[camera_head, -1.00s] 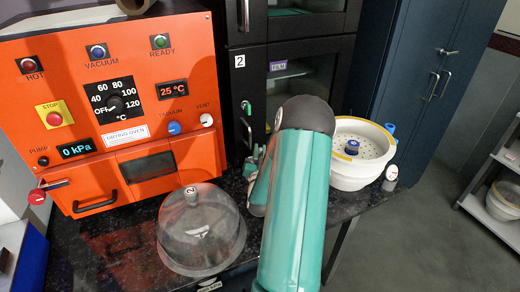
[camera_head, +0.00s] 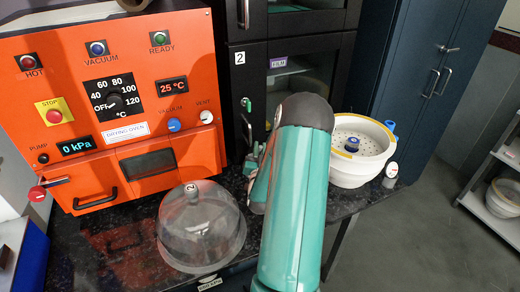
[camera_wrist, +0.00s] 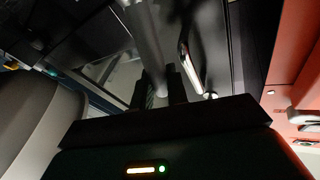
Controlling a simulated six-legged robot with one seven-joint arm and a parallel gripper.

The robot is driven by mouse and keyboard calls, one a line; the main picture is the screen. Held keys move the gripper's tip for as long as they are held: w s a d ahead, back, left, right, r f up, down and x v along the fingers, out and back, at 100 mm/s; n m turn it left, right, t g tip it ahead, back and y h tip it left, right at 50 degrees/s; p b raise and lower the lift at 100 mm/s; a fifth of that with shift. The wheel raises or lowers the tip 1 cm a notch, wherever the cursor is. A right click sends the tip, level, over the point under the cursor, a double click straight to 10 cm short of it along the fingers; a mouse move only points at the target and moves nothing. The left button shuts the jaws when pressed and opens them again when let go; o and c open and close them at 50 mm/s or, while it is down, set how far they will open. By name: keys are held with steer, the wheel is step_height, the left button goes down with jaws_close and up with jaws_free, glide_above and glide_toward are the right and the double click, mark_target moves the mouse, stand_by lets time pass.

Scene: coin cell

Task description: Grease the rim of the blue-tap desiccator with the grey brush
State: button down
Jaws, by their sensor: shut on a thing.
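The blue-tap desiccator (camera_head: 345,178) is a white bowl with a pale rim and a perforated plate inside, at the right of the bench in the head view. Its blue tap (camera_head: 389,127) sticks out at the back right. In the wrist view my gripper (camera_wrist: 161,90) is shut on a thin grey shaft, which I take to be the grey brush (camera_wrist: 148,38). Its bristles cannot be made out. In the head view my teal arm hides most of the gripper, which is left of the desiccator and apart from it.
A clear dome (camera_head: 200,235) with a knob marked 2 stands on the dark bench, left of my arm. The orange drying oven (camera_head: 200,60) is behind it. Black cabinets (camera_head: 300,50) stand behind the bench. A small white bottle (camera_head: 390,172) is beside the desiccator.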

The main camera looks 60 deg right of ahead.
steer(key=shift+f, duration=0.4)
stand_by(0.8)
steer(key=shift+r, duration=0.1)
steer(key=shift+r, duration=3.45)
